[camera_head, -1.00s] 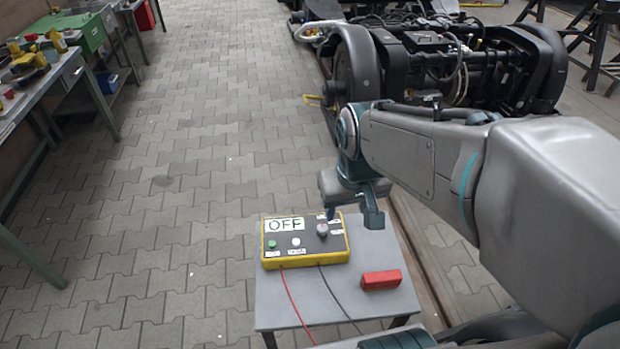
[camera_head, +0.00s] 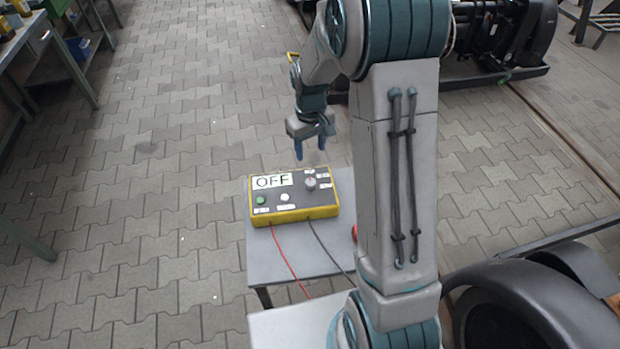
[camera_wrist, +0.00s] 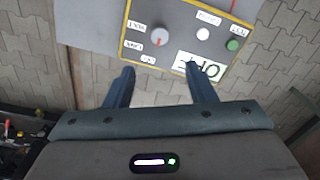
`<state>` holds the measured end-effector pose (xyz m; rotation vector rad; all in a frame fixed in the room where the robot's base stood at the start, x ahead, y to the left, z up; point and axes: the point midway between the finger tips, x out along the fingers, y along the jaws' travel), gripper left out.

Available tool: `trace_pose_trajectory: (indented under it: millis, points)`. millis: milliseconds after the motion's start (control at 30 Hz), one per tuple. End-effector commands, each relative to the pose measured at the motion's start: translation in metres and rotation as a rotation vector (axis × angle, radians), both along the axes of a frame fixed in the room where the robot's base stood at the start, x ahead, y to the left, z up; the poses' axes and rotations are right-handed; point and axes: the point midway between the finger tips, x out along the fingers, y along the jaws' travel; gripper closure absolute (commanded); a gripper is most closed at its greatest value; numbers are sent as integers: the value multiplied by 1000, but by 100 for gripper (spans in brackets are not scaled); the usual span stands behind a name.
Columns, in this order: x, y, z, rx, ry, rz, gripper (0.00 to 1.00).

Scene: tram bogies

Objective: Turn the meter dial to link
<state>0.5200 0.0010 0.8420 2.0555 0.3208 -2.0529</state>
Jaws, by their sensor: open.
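The meter (camera_head: 293,211) is a yellow-edged box with a dark face on a small grey table. Its display (camera_head: 272,181) reads OFF. The round grey dial (camera_head: 310,184) sits at the right of the face with small white labels around it. In the wrist view the dial (camera_wrist: 165,33) shows a red mark, and the labels appear upside down, too small to read surely. My gripper (camera_head: 312,155) is open and empty, above the meter's far edge, apart from the dial. In the wrist view its two fingers (camera_wrist: 158,88) point toward the meter's edge.
The grey table (camera_head: 262,262) holds the meter; red and dark leads run off its front. A red block (camera_head: 354,233) is mostly hidden behind my arm. A workbench (camera_head: 35,50) stands at the far left, and a bogie (camera_head: 490,45) at the back right. Paving on the left is clear.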

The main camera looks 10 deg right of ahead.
Motion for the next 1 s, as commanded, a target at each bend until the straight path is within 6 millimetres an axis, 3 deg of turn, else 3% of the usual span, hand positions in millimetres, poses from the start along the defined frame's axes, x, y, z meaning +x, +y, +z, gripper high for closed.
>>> trace_pose_trajectory:
  millis: [600, 800, 1000]
  points:
    - [-2, 0, -113, 0, 4, -1, 50]
    - [-1, 0, -131, 0, 3, -1, 50]
    - [-1, 0, -134, 0, 1, -1, 50]
